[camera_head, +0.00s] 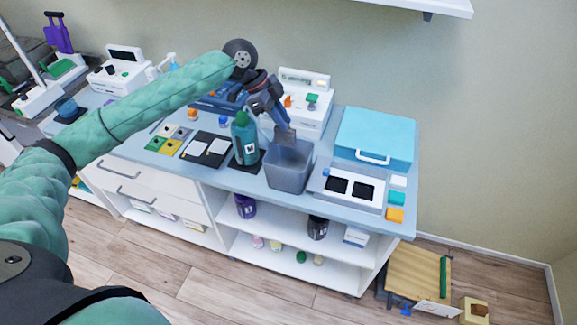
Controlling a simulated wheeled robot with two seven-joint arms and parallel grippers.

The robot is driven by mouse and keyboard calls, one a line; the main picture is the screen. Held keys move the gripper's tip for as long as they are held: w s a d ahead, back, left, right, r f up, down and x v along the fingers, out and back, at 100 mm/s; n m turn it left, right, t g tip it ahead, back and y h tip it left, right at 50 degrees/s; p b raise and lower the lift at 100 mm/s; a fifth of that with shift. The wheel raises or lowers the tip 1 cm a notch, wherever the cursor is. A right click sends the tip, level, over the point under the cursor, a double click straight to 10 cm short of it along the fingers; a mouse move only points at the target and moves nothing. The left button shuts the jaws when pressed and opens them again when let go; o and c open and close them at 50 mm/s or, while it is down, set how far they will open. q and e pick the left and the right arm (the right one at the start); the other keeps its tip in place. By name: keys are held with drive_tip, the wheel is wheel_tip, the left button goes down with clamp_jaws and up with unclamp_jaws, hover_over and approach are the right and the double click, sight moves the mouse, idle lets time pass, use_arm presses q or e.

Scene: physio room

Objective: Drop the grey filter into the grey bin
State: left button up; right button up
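The grey bin (288,172) stands on the counter near its front edge, a square open-topped tub. My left gripper (281,121) reaches in from above and points down over the bin's back part. A small flat grey piece, which looks like the grey filter (285,135), is between its fingertips, at about the height of the bin's rim. The fingers look shut on it, though they are small and dark here. The inside of the bin is mostly hidden. My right gripper is not in view.
A green bottle (244,138) stands close to the left of the bin. A black-and-white tray (347,187) lies to its right, with a blue case (375,138) behind. A white device (303,100) stands behind the bin. Below are open shelves (290,225).

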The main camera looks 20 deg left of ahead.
use_arm(q)
drive_tip(key=o, duration=0.4)
drive_tip(key=shift+c, duration=0.2)
